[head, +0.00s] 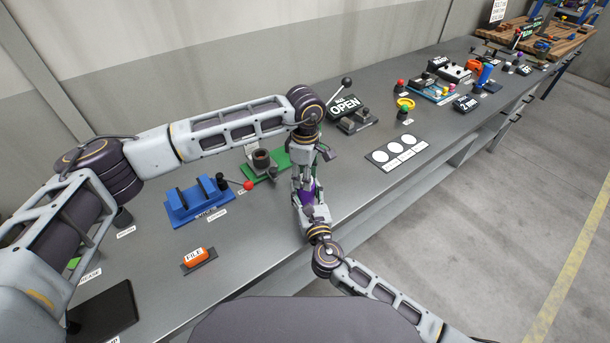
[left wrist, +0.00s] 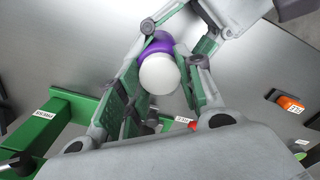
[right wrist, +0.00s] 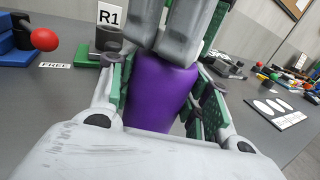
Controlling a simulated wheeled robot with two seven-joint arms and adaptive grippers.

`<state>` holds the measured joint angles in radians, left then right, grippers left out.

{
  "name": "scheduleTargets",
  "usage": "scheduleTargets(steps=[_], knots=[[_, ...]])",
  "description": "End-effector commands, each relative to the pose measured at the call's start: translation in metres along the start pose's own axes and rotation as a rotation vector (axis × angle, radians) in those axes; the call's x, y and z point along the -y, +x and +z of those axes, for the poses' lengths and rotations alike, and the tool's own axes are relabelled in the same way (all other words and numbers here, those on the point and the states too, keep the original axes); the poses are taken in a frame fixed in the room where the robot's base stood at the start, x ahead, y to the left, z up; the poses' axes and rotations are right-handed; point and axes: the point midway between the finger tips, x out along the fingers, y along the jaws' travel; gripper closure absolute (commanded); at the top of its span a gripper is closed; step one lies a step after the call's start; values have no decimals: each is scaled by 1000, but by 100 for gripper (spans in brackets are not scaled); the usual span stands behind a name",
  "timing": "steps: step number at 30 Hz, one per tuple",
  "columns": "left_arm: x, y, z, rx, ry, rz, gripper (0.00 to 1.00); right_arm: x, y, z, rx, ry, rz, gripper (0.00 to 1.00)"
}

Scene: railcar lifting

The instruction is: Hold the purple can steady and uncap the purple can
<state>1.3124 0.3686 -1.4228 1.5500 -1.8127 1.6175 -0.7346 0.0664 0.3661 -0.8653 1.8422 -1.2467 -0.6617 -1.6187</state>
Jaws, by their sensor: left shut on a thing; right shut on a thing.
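The purple can (right wrist: 165,88) is upright between the green pads of my right gripper (right wrist: 162,100), which is shut on its body. In the head view the can (head: 307,193) is mostly hidden by both grippers above the bench's front edge. My left gripper (head: 303,178) comes from above and is shut on the white rounded cap (left wrist: 159,75) at the can's top. In the left wrist view the purple body (left wrist: 157,44) shows beside the cap. In the right wrist view the left fingers hide the cap, so whether it is loose cannot be told.
The grey bench (head: 250,225) holds a green fixture with a dark cup (head: 262,158) behind the grippers. A blue fixture with a red knob (head: 195,200) and an orange block (head: 197,258) are on the left. A white-circle panel (head: 397,152) lies on the right.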

Motion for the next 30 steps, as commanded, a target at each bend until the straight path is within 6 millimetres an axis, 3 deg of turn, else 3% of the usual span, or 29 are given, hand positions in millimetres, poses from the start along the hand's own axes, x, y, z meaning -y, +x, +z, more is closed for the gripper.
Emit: scheduleTargets(steps=[30], knots=[[0,-1,0,1,-844,1,92,0,0,0,-1,-1,0,100]])
